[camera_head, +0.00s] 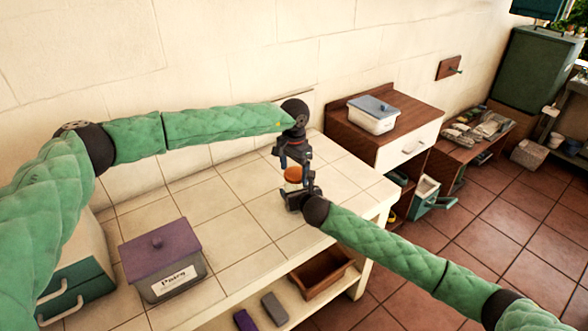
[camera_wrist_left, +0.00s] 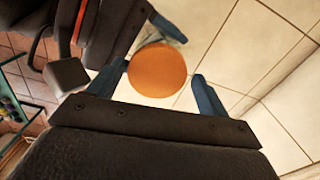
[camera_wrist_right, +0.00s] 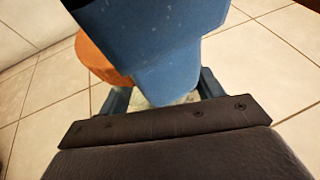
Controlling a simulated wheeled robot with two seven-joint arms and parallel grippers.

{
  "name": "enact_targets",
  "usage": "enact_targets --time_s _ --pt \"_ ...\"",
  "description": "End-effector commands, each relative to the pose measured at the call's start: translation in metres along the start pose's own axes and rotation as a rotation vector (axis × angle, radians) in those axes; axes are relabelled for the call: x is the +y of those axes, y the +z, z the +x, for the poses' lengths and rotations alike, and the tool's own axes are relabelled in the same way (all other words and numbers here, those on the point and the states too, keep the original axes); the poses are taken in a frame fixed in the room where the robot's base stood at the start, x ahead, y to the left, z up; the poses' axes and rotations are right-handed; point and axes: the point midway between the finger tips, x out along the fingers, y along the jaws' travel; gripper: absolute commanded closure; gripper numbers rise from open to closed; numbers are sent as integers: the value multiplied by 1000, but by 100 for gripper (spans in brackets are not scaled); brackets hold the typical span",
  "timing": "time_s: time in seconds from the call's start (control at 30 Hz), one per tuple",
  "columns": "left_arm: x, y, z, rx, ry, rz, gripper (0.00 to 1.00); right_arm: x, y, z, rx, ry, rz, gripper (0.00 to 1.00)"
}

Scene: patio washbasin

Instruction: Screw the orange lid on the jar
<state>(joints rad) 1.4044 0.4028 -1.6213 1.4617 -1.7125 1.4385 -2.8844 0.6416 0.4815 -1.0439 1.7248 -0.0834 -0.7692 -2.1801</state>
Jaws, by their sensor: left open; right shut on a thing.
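The orange lid (camera_head: 293,174) sits at the top of the small jar (camera_head: 291,186) near the back right of the tiled counter. I cannot tell whether it is seated or threaded. In the left wrist view the round lid (camera_wrist_left: 157,70) lies between the two spread blue fingers of my left gripper (camera_wrist_left: 163,76), with a gap on the right side. My left gripper (camera_head: 286,160) is open, pointing down above the lid. My right gripper (camera_head: 297,196) is shut on the jar from the side. In the right wrist view a blue left finger hides most of the jar and part of the lid (camera_wrist_right: 98,52).
A purple-lidded container (camera_head: 163,262) stands on the counter at the front left. A wooden cabinet (camera_head: 412,108) with a lidded box (camera_head: 373,118) stands beyond the right end. The wall is close behind. The counter between the container and jar is clear.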

Motion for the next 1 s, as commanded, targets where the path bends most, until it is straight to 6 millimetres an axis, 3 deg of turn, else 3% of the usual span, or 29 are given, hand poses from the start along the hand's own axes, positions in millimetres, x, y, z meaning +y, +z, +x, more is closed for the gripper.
enact_targets --time_s 0.43,0.83,1.0 --pt "4 -1 -42 1 3 5 14 0 0 1 1 0 0 98" --pt "3 -1 -45 1 3 -6 17 0 0 0 1 0 0 98" --pt "2 -1 -46 0 2 -115 17 0 0 0 1 0 0 98"
